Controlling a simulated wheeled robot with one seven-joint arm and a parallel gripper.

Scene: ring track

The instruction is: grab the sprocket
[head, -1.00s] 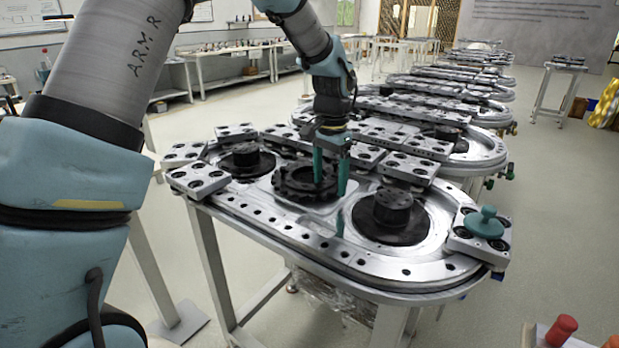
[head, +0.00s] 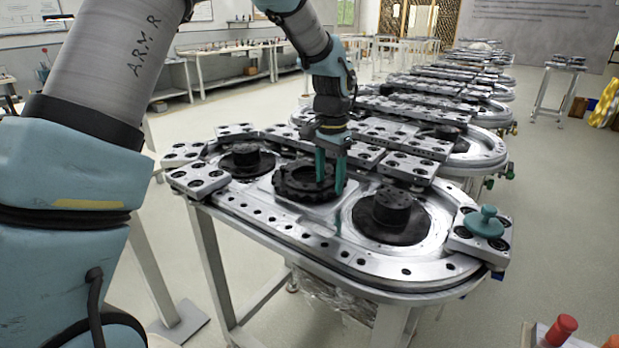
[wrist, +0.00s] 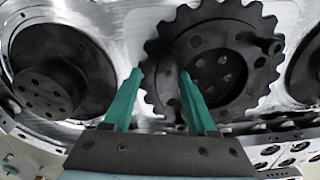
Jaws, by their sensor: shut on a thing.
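The sprocket (head: 294,190) is a black toothed ring with a wide central hole. It lies flat on the raised square plate (head: 316,213) in the middle of the ring track. My gripper (head: 330,188) points down over its right part, with teal fingers. In the wrist view, one fingertip is at the outer teeth and the other is at the inner edge of the hole, so my gripper (wrist: 160,75) is shut on the rim of the sprocket (wrist: 220,28). I cannot see the sprocket's underside.
Black hubs stand at the left (head: 246,160) and right (head: 391,212) of the plate. A teal knob (head: 484,222) sits on the right corner block. Metal blocks (head: 410,170) line the track's back edge. More track tables extend behind.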

